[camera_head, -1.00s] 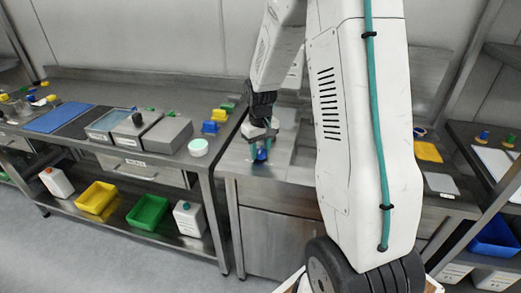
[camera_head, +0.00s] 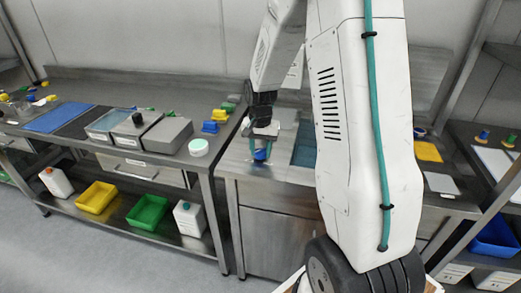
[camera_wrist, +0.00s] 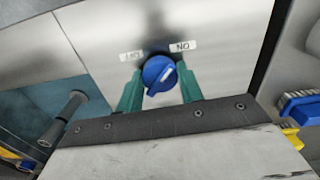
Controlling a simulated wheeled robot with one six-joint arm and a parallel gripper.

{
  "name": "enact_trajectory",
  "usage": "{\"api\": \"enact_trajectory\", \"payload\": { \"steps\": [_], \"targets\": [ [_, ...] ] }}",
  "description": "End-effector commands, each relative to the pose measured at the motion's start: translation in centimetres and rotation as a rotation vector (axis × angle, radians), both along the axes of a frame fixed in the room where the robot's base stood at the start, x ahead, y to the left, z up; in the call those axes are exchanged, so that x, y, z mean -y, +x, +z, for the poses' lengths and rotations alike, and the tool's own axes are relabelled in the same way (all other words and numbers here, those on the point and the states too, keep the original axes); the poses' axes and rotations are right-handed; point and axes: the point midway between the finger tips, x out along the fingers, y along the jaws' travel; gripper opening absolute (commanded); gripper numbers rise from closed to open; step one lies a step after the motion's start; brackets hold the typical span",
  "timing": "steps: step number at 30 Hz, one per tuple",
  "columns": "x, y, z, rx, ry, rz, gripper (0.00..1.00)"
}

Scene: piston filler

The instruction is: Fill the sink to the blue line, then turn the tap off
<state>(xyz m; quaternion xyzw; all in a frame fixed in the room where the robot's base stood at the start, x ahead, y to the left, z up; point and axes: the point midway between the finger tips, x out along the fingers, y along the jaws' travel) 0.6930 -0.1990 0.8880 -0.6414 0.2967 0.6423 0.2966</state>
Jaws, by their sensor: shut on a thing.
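A blue round tap knob (camera_wrist: 155,69) with a white mark sits on a steel panel between "OFF" and "ON" labels, which appear upside down in the wrist view. The mark slants, its upper end leaning toward the ON side. My gripper (camera_wrist: 160,78) is shut on the knob, one green finger on each side. In the head view the knob (camera_head: 260,155) shows below my gripper (camera_head: 262,146). The sink (camera_wrist: 38,108) holds blue-tinted water, and a grey spout (camera_wrist: 64,118) reaches over it. In the head view the sink (camera_head: 303,146) is partly behind my arm. I cannot make out the blue line.
A blue-backed brush (camera_wrist: 300,108) lies right of the knob in the wrist view. The left bench (camera_head: 90,152) carries grey boxes (camera_head: 166,135) and a white round tub (camera_head: 198,147). Yellow (camera_head: 96,198) and green (camera_head: 148,212) bins stand on its lower shelf.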

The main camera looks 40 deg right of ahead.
Motion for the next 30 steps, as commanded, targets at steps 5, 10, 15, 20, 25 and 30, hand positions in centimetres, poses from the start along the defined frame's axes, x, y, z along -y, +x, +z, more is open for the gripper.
{"api": "enact_trajectory", "payload": {
  "steps": [5, 10, 15, 20, 25, 30],
  "targets": [
    [0.17, 0.21, 0.18, 0.007, -0.003, -0.042, 0.14],
    [0.17, 0.22, 0.18, 0.007, -0.003, -0.058, 0.14],
    [0.17, 0.22, 0.19, 0.007, -0.003, -0.06, 0.14],
    [0.17, 0.23, 0.19, 0.008, -0.003, -0.059, 0.14],
    [0.12, 0.17, 0.14, 0.006, -0.002, -0.059, 0.59],
    [0.07, 0.1, 0.1, 0.003, -0.001, -0.058, 0.59]
  ]
}}
